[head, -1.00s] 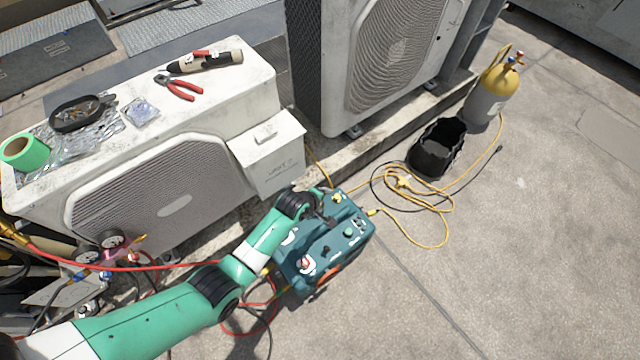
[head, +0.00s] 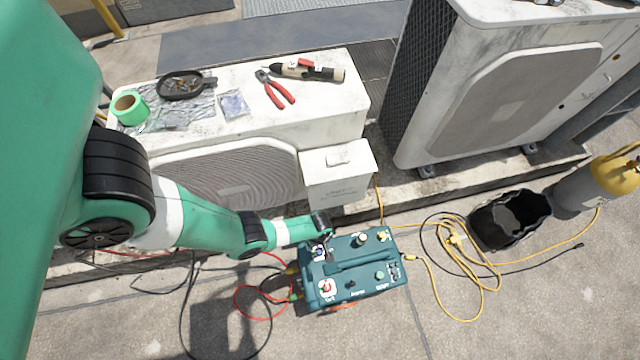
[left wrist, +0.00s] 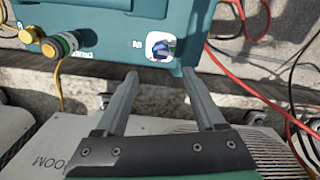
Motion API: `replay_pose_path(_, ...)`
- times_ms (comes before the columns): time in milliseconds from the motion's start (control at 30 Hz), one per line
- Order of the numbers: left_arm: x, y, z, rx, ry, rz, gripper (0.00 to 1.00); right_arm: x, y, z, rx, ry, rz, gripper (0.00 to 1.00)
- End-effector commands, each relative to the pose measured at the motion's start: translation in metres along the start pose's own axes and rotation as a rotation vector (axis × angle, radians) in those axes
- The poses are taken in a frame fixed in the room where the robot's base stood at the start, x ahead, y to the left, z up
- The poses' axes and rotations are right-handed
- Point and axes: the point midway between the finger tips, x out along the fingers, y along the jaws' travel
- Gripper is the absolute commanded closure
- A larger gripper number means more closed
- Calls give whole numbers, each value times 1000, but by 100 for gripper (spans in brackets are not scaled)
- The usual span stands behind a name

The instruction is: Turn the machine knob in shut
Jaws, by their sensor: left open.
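The teal machine (head: 372,287) sits on the concrete with knobs on its top. A blue knob (head: 318,252) on a white plate is at its far left corner; in the left wrist view the blue knob (left wrist: 160,47) has a short label beside it that looks like "IN". A red knob (head: 326,288) on another white plate is at the near left corner. My left gripper (head: 322,232) is at the far left edge of the machine. Its open fingers (left wrist: 160,82) point at the blue knob, one either side of its line, with nothing between them. My right gripper is out of view.
The white condenser (head: 265,118) with pliers and tape stands behind the machine. Red and black hoses lie left of it. A yellow hose (head: 430,282), a black bin (head: 508,222) and a yellow-topped cylinder (head: 592,190) are to the right. The concrete at front right is clear.

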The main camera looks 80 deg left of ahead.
Motion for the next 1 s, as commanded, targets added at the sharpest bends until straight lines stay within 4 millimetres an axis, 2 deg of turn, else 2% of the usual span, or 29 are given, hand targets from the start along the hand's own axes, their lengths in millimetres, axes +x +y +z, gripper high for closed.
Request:
replay_pose_path(33,18,0,0,0,0,-1,29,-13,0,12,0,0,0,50)
replay_pose_path(100,34,0,0,0,0,-1,29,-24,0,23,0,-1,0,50)
replay_pose_path(300,76,0,0,1,0,0,29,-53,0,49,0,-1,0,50)
replay_pose_path(400,92,0,0,1,0,-1,29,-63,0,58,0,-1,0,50)
replay_pose_path(567,102,0,0,1,0,0,29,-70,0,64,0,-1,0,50)
replay_pose_path(867,102,0,0,1,0,0,29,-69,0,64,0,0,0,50)
replay_pose_path(1000,102,0,0,1,0,0,54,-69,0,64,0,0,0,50)
